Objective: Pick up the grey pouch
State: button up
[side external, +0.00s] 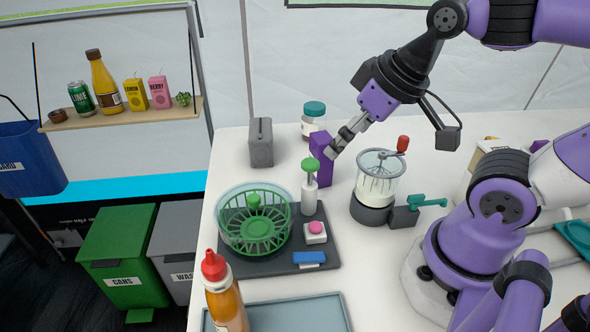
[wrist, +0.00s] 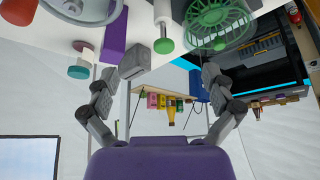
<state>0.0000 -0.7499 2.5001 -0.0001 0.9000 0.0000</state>
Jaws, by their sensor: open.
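The grey pouch (side external: 260,142) stands upright near the back edge of the white table, left of the purple box. In the wrist view the grey pouch (wrist: 134,62) shows between the two fingers, closer to the left one and apart from both. My gripper (side external: 333,148) is beside the purple box (side external: 321,158), to the right of the pouch, pointing down and left. In the wrist view my gripper (wrist: 158,76) has its fingers spread wide with nothing held between them.
A teal-lidded jar (side external: 314,120) is behind the purple box. A hand-crank mixer (side external: 376,185) stands right. The table left of the pouch is clear.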

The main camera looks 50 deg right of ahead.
jog(key=m+g+h, duration=0.3)
jog(key=m, duration=0.6)
send_over(262, 130)
jog(key=s+a, duration=0.2)
jog(key=f, duration=0.5)
jog(key=shift+s+a+f, duration=0.15)
jog(key=shift+s+a, duration=0.05)
jog(key=shift+m, duration=0.3)
jog(key=x, duration=0.5)
jog(key=shift+w+d+f, duration=0.15)
jog(key=shift+w+f, duration=0.1)
jog(key=shift+w, duration=0.1)
jog(key=x, duration=0.5)
jog(key=shift+w+d+f, duration=0.15)
jog(key=shift+w+d, duration=0.05)
jog(key=shift+w, duration=0.25)
jog(key=shift+f, duration=0.25)
